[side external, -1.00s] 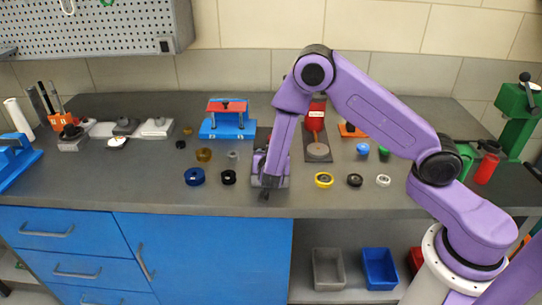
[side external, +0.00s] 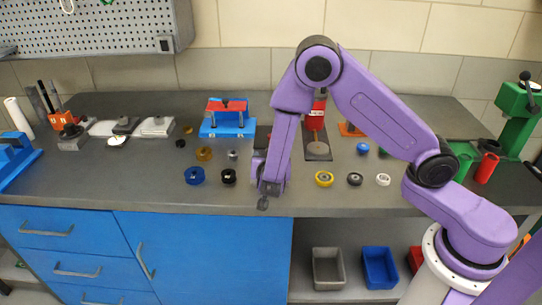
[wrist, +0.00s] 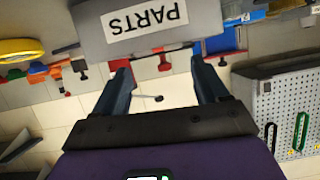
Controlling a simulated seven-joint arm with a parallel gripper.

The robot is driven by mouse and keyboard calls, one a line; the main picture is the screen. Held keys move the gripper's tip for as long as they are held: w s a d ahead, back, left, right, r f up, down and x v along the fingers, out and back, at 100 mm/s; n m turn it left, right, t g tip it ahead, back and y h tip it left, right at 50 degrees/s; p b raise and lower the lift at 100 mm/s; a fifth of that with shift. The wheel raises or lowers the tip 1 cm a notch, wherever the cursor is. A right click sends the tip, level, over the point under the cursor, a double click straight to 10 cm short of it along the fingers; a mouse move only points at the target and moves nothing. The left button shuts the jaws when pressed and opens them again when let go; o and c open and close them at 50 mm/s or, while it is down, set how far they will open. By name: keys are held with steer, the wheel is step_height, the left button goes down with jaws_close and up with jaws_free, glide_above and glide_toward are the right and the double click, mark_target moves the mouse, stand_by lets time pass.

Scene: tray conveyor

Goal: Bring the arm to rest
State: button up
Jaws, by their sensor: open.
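My arm (side external: 370,105) is bent over the workbench, elbow high and forearm hanging down. My gripper (side external: 263,204) is at the bench's front edge in the side view, left of the yellow ring. In the wrist view my gripper (wrist: 163,82) has its two dark fingers wide apart, with nothing between them. I cannot tell from the side view how far the fingertips are above the bench.
A grey piece labelled PARTS (wrist: 205,16) shows past the fingers. The yellow ring (side external: 324,179), a blue ring (side external: 194,176) and a black ring (side external: 228,177) lie nearby. A blue-and-red fixture (side external: 228,128) stands behind. The front left bench top is clear.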

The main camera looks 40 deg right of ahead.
steer(key=s+a+r+n+y, duration=0.25)
steer(key=a+y, duration=0.25)
steer(key=a, duration=0.3)
steer(key=s+a+r+n+y, duration=0.2)
steer(key=s+a+n+y, duration=0.2)
steer(key=a+y, duration=0.3)
steer(key=s+a+r+n+g+y, duration=0.2)
steer(key=s+n+g, duration=0.1)
steer(key=s, duration=0.2)
steer(key=s+a+r+n+g+y, duration=0.1)
steer(key=s+a+n+g, duration=0.1)
steer(key=s, duration=0.3)
steer(key=s+d+r+n+g, duration=0.2)
steer(key=s+d+n+g, duration=0.3)
steer(key=s, duration=0.5)
steer(key=s+d+r+n+h, duration=0.1)
steer(key=s+d+n+h, duration=0.1)
steer(key=d, duration=0.5)
steer(key=s+d+r+n+h, duration=0.1)
steer(key=s+d+n+h, duration=0.2)
steer(key=d, duration=0.4)
steer(key=shift+s, duration=0.8)
